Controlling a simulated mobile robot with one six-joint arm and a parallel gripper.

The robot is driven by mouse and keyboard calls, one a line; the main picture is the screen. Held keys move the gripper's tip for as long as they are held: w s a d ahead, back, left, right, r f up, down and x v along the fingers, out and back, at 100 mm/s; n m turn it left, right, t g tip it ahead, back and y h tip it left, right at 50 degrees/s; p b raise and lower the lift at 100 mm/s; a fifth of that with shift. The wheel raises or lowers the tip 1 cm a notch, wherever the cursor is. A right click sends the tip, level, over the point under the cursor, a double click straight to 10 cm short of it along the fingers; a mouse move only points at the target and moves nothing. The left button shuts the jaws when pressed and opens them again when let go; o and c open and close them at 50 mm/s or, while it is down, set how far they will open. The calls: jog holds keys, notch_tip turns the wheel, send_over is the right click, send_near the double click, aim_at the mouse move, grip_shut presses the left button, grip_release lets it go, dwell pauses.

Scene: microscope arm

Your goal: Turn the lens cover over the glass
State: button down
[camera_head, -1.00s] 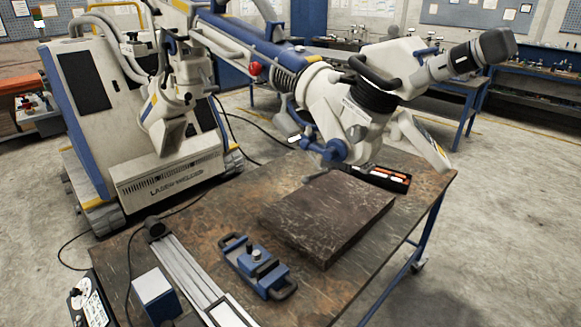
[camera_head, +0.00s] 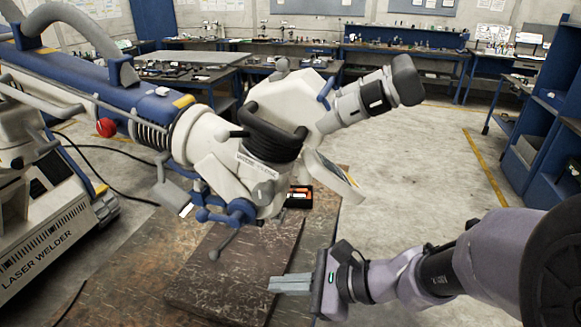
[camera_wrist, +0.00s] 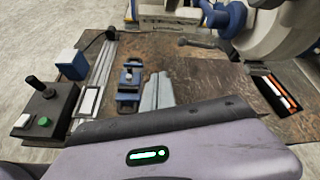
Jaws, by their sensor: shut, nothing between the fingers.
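The white microscope head (camera_head: 225,150) hangs from the blue and white arm above the table. Under it is a blue fitting (camera_head: 238,211) with a thin lever and round knob (camera_head: 215,254) pointing down left; this looks like the lens cover's mount. The glass is hidden from this side, and I cannot tell how the cover stands. My gripper (camera_head: 272,284) is shut and empty, below and right of the knob, apart from it, over the dark plate. In the wrist view the shut fingers (camera_wrist: 157,90) are at the middle, and the knobbed lever (camera_wrist: 195,43) is at the top.
The dark plate (camera_head: 215,281) lies under the head. An open tool case (camera_head: 299,196) sits behind it. In the wrist view, a blue clamp block (camera_wrist: 128,88), a rail (camera_wrist: 101,68) and a button box (camera_wrist: 45,115) are on the left. Open floor lies right of the table.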

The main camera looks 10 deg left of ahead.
jog(key=w+a+f+m+t+y+p, duration=0.1)
jog(key=w+a+f+m+t, duration=0.15)
jog(key=w+m, duration=0.3)
jog(key=b, duration=0.1)
send_near(219, 250)
notch_tip(219, 250, down, 5)
jog(key=w, duration=0.1)
jog(key=a, duration=0.1)
jog(key=w+a, duration=0.1)
jog(key=a, duration=0.1)
jog(key=a+r, duration=0.1)
jog(key=a, duration=0.1)
jog(key=shift+w+a+r, duration=0.1)
jog(key=shift+w, duration=0.3)
jog(key=shift+a+b, duration=0.2)
jog(key=shift+b, duration=0.2)
jog(key=shift+s+a+b, duration=0.15)
jog(key=shift+a+b, duration=0.25)
jog(key=shift+a, duration=1.4)
